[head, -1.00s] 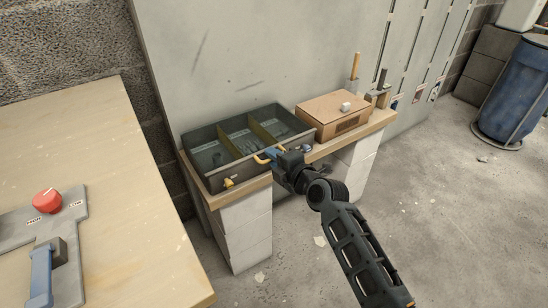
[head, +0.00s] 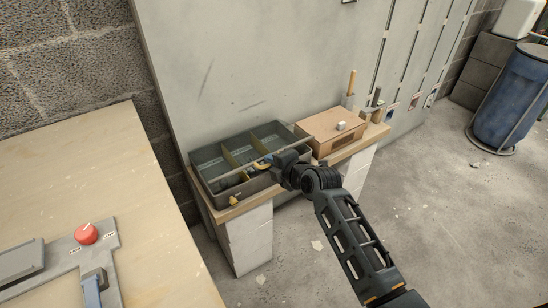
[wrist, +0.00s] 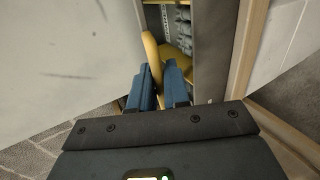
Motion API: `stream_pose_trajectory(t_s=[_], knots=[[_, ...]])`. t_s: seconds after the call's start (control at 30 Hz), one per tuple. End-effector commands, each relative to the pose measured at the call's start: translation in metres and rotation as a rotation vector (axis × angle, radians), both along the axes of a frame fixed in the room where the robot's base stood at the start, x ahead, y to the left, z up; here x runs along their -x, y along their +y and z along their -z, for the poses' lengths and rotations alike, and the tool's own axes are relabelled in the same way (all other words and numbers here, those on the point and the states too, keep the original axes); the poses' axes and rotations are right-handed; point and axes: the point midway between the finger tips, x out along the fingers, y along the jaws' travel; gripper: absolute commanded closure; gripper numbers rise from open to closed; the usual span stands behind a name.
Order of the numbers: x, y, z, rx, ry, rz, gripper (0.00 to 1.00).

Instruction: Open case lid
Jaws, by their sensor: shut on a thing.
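The dark grey case (head: 213,198) sits on the wooden shelf board, with three compartments and yellow dividers. Its top looks clear, so I cannot fully make out the lid. A thin bar-like edge crosses above its front. A second yellow piece (head: 233,200) is on the case's front left.
A grey wall panel (head: 240,60) rises close behind. A wooden table with a red knob (head: 86,233) is at left; a blue drum (head: 507,105) is far right.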

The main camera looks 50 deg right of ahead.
Motion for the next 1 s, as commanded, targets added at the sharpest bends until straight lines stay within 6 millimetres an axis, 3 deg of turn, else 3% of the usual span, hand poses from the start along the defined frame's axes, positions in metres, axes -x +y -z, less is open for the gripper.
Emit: stream_pose_trajectory(t_s=[0.03, 0.57, 0.83, 1.0], knots=[[-0.002, 0.0, -0.017, -0.007, 0.02, -0.002, 1.0], [-0.026, -0.007, -0.076, -0.077, 0.268, -0.002, 1.0], [-0.049, -0.014, -0.108, -0.122, 0.425, -0.001, 1.0], [-0.069, -0.019, -0.128, -0.12, 0.416, -0.001, 1.0]])
